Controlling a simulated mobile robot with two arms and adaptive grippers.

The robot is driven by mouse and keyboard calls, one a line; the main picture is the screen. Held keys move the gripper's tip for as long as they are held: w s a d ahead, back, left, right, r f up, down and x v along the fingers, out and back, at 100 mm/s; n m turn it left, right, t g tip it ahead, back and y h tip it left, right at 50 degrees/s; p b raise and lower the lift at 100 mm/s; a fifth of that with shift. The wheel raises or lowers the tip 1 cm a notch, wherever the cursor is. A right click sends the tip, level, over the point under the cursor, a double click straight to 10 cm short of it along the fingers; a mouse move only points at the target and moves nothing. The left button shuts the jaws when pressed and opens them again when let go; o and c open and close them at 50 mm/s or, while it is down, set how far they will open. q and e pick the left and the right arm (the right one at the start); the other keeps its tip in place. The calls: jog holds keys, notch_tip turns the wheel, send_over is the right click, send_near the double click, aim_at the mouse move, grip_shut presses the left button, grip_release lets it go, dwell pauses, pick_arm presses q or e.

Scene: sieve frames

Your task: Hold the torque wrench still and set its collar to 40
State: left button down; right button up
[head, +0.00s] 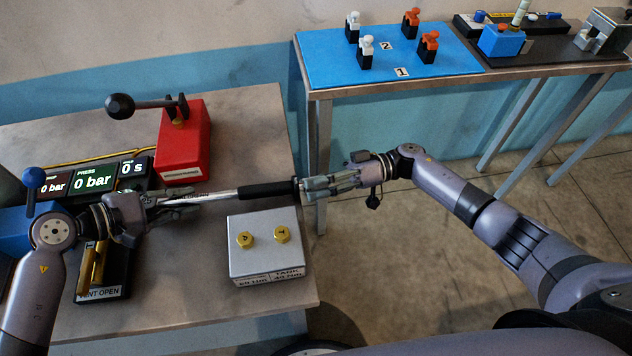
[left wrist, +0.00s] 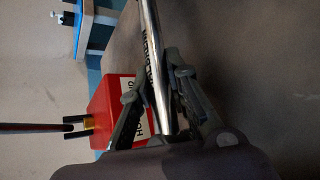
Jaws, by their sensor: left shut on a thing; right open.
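The torque wrench is a long silver shaft (head: 215,196) with a black handle (head: 265,189), held level over the left table. My left gripper (head: 178,201) is shut on the wrench shaft at its left part. In the left wrist view the shaft (left wrist: 152,60), with dark lettering, runs between the fingers of my left gripper (left wrist: 160,95). My right gripper (head: 322,186) is open at the right end of the black handle, close to the handle's end. I cannot tell whether its fingers touch the handle. The collar and its scale are too small to read.
A silver box (head: 262,262) with two brass caps stands just in front of the wrench. A red block (head: 186,150) with a black-knobbed lever stands behind it. Displays (head: 95,179) are at the left. A blue mat (head: 330,62) with several small clamps lies on the far table.

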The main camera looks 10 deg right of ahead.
grip_shut()
dwell(0.5)
jog(key=shift+n, duration=0.3)
jog(key=n+t, duration=0.1)
jog(key=n, duration=0.4)
jog(key=n+t, duration=0.1)
jog(key=n, duration=0.3)
jog(key=shift+n, duration=0.4)
jog(key=shift+w, duration=0.1)
dwell(0.5)
grip_release()
